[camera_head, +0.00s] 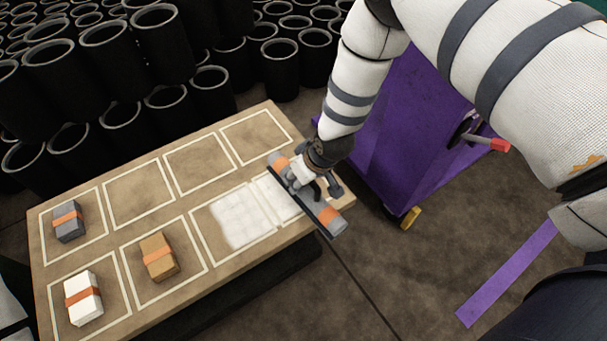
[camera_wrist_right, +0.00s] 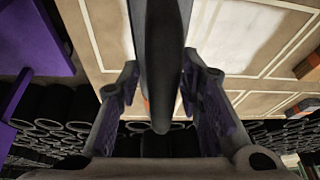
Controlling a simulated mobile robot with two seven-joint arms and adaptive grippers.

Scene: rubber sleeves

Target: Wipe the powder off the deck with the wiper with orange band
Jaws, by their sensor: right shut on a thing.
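My right gripper (camera_head: 304,178) is shut on the wiper (camera_head: 331,222), a long grey bar with orange on it. The wiper lies across the right part of the wooden deck (camera_head: 180,284), its near end reaching past the deck's front edge. In the right wrist view the dark wiper bar (camera_wrist_right: 160,70) runs between the two fingers. White powder (camera_head: 238,218) covers much of one outlined square left of the wiper. More white powder (camera_head: 267,203) shows in the square beside the wiper, partly hidden by it. My left gripper is out of view.
On the deck's left are a grey block (camera_head: 68,226), a white block (camera_head: 83,309) and a brown block (camera_head: 158,268), each with an orange band. Black rubber sleeves (camera_head: 282,75) stand behind. A purple cart (camera_head: 400,140) stands close to the deck's right.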

